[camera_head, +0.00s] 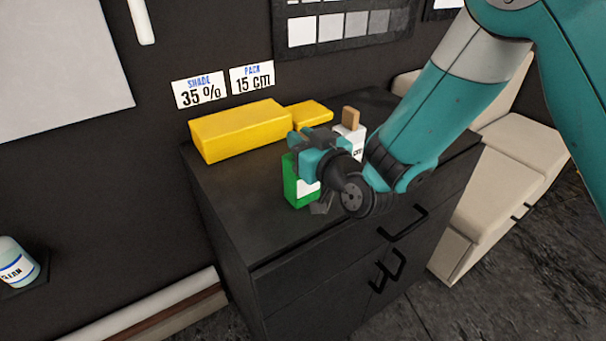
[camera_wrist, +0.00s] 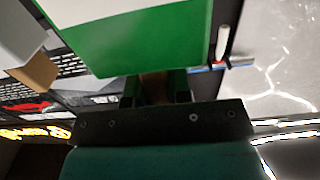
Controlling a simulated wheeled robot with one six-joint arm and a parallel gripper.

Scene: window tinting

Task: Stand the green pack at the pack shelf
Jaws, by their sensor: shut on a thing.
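The green pack (camera_head: 295,185) has a white label and is at the front part of the dark cabinet top in the head view. My gripper (camera_head: 312,165) is shut on it, and the arm hides its right side. The pack also fills the upper middle of the wrist view (camera_wrist: 150,40), close against the jaws. I cannot tell whether its base touches the cabinet top or hangs just above it. No shelf marked as the pack shelf can be made out; a "PACK 15 cm" card (camera_head: 252,78) is on the wall behind.
A long yellow block (camera_head: 238,132) and a smaller yellow block (camera_head: 308,115) lie along the back of the dark cabinet (camera_head: 235,215). A white container with a tan top (camera_head: 350,125) stands behind my gripper. The cabinet top's left front is clear. A bottle (camera_head: 15,262) stands far left.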

